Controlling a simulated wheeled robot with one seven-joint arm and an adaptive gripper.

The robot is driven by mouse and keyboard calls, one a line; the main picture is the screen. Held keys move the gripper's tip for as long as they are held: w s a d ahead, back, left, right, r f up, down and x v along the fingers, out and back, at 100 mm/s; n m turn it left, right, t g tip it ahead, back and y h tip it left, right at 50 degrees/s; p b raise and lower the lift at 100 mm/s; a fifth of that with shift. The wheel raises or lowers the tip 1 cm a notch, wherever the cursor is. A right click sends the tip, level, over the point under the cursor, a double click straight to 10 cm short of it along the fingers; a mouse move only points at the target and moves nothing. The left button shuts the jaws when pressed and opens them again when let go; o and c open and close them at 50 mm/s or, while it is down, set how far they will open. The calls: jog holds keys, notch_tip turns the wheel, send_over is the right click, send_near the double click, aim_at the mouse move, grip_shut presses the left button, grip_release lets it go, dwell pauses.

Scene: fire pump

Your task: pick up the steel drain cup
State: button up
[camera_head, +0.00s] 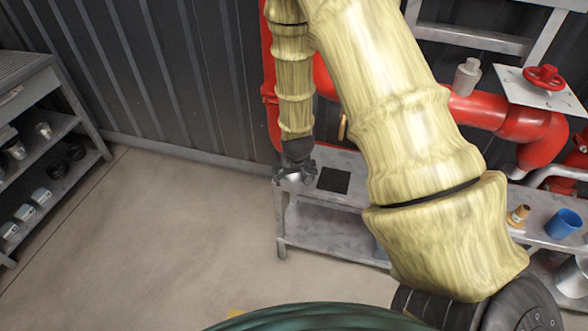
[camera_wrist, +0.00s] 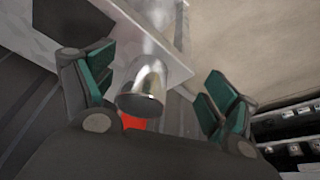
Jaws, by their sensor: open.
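The steel drain cup (camera_wrist: 143,85) is a shiny, tapered metal cup near the corner of the grey bench (camera_wrist: 118,66). In the wrist view it lies between the two green-padded fingers of my gripper (camera_wrist: 158,88), which is open. Gaps show on both sides of the cup, and neither pad appears to touch it. In the head view my gripper (camera_head: 296,174) is over the left end of the bench (camera_head: 310,225), and a small shiny patch beneath it is too small to make out.
A dark square (camera_head: 334,180) lies on the bench just right of my gripper. Red pipes (camera_head: 485,112) run behind. A brass fitting (camera_head: 518,215) and a blue cup (camera_head: 563,223) stand farther right. A grey shelf unit (camera_head: 45,135) is at left, with open floor between.

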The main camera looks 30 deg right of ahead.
jog(key=w+d+r, duration=0.3)
jog(key=w+r, duration=0.1)
jog(key=r, duration=0.1)
jog(key=shift+m, duration=0.4)
jog(key=shift+w+p+x, duration=0.15)
jog(key=shift+p+x, duration=0.25)
jog(key=shift+x, duration=2.35)
jog(key=shift+w+p+x, duration=0.15)
jog(key=shift+p+x, duration=0.25)
jog(key=shift+x, duration=2.35)
jog(key=shift+r, duration=0.1)
jog(key=c, duration=1)
